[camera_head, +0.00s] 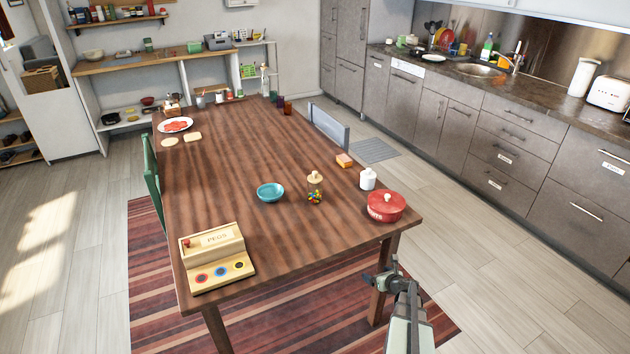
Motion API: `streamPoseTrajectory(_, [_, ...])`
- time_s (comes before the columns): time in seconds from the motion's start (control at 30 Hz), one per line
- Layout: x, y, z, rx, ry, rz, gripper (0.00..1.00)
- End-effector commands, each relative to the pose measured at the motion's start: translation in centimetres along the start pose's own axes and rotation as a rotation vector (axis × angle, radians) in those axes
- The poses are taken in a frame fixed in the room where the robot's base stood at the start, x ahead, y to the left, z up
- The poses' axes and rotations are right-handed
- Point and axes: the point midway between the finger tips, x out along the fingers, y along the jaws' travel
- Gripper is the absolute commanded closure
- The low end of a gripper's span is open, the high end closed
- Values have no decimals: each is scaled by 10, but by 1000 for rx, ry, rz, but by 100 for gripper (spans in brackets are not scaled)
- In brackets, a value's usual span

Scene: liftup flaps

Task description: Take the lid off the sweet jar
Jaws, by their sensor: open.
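The sweet jar (315,195) stands upright on the wooden table, right of the table's middle. It is clear, with coloured sweets in its lower part. Its tan lid (315,178) with a small knob sits on top. My gripper (377,281) is low at the front right, beside the table's near right corner, well apart from the jar. It is open, with nothing seen between its fingers.
A turquoise bowl (270,192) is left of the jar. A red lidded pot (386,206), a white jar (367,179) and an orange block (344,160) are to its right. A wooden pegs box (214,250) is at the near left of the table (240,165).

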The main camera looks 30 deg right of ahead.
Motion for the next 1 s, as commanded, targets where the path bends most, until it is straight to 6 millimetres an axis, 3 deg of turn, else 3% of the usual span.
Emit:
streamPoseTrajectory(0.03, [-1,-26,6,7,-9,-40,11])
streamPoseTrajectory(0.17, [-10,-90,19,-44,-8,-143,11])
streamPoseTrajectory(0.4, [-40,-216,50,-303,61,-332,11])
streamPoseTrajectory(0.53, [-49,-264,82,-442,95,-373,11])
streamPoseTrajectory(0.7, [-34,-283,144,-594,111,-315,11])
streamPoseTrajectory(1.0, [6,-267,278,-820,146,-104,11])
